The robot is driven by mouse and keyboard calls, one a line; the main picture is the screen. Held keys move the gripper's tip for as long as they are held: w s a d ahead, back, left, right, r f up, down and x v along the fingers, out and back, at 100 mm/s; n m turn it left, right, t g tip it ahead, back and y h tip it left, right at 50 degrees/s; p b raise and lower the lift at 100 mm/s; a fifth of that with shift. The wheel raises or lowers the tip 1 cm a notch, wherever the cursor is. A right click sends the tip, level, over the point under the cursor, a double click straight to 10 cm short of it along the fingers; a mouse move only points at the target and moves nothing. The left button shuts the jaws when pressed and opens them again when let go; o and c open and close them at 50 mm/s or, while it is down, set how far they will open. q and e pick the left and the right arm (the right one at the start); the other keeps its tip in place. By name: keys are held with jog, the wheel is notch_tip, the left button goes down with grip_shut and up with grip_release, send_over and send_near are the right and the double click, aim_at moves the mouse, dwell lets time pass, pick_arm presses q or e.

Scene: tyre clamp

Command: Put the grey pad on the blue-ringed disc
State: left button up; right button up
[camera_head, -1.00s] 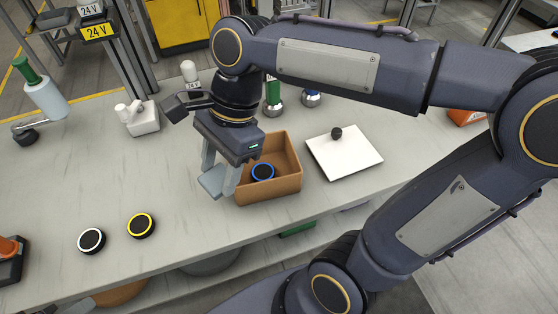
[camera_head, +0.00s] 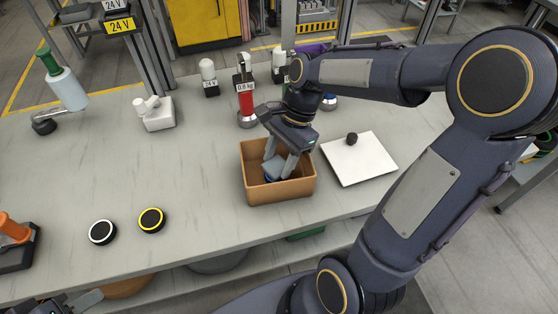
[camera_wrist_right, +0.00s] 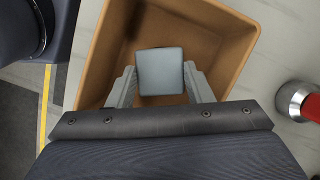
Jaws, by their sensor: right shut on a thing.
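My right gripper (camera_head: 281,168) reaches down into the brown box and is shut on the grey pad (camera_head: 272,167). In the right wrist view the square grey pad (camera_wrist_right: 160,72) sits between the two fingers, over the box's inside. The blue-ringed disc (camera_head: 268,179) lies in the box, and only a sliver of blue shows below the pad. I cannot tell whether pad and disc touch. The wrist view does not show the disc, which the pad seems to cover. My left gripper (camera_head: 82,302) is only partly in view at the bottom left edge.
The brown box (camera_head: 280,192) has raised walls around the gripper. A white plate (camera_head: 362,164) with a dark knob is to its right. A white-ringed disc (camera_head: 102,232) and a yellow-ringed disc (camera_head: 151,220) lie left. A red bottle (camera_head: 246,103) stands behind the box.

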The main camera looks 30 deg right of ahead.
jog(key=shift+f, duration=0.5)
jog(key=shift+f, duration=0.1)
jog(key=o, duration=0.6)
jog(key=shift+o, duration=0.2)
jog(key=shift+r, duration=0.25)
jog(key=s+p+v, duration=0.1)
jog(key=v, duration=1)
jog(key=s+a+f+n+t, duration=0.2)
jog(key=s+a+n+t, duration=0.1)
jog(key=s+n, duration=0.3)
jog(key=s+a+f+n+t, duration=0.2)
jog(key=s+n, duration=0.3)
jog(key=n, duration=0.3)
jog(key=shift+s+a+f+n+t+h, duration=0.3)
jog(key=shift+s+a+t+h, duration=0.1)
jog(key=shift+a+t, duration=0.25)
